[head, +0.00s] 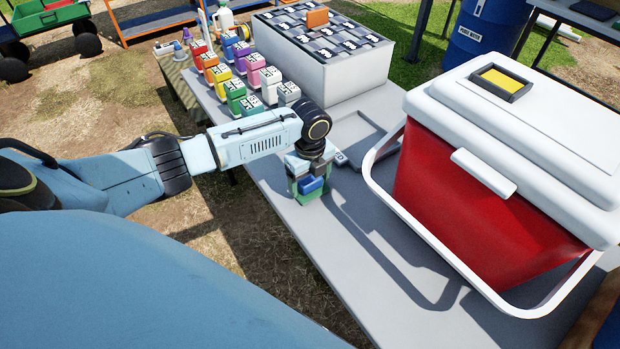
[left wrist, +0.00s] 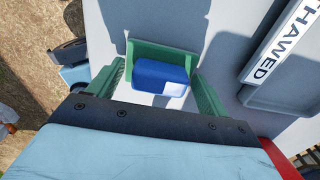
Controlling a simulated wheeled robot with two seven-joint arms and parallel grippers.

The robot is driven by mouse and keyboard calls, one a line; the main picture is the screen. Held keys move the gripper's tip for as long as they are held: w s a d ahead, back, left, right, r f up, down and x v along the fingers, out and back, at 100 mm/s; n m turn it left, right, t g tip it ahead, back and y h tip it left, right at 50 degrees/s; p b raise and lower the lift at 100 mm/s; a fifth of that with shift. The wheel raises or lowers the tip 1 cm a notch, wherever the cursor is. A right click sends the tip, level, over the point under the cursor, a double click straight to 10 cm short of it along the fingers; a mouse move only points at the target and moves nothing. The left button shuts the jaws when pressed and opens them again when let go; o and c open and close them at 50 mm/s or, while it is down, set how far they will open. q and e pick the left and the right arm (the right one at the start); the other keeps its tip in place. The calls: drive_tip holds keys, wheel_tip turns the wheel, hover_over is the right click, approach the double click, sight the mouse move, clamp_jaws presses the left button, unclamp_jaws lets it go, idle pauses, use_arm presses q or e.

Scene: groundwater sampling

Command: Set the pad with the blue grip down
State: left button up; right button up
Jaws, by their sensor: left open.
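The blue grip (head: 311,184) is on the grey table near its left edge, below my left gripper (head: 310,176). In the left wrist view the blue grip (left wrist: 160,76) is a rounded block with a pale patch at its lower right corner. A green upright piece (left wrist: 165,52) stands right behind it; I cannot tell whether this belongs to the pad. The left gripper (left wrist: 156,88) is open, its green fingers on either side of the grip, with a visible gap at each side. The pad's underside is hidden. My right gripper is out of view.
A shallow grey tray (head: 374,137) lies beyond the gripper; its label (left wrist: 282,42) reads "THAWED". A red and white cooler (head: 480,205) stands to the right. Several coloured labelled blocks (head: 235,92) and a white box (head: 335,85) are farther back. Bare table lies in front.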

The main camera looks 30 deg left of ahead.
sight(310, 179)
use_arm(q)
wheel_tip(310, 179, up, 12)
drive_tip(key=p, duration=0.2)
drive_tip(key=shift+r+p, duration=0.2)
drive_tip(key=shift+p, duration=0.15)
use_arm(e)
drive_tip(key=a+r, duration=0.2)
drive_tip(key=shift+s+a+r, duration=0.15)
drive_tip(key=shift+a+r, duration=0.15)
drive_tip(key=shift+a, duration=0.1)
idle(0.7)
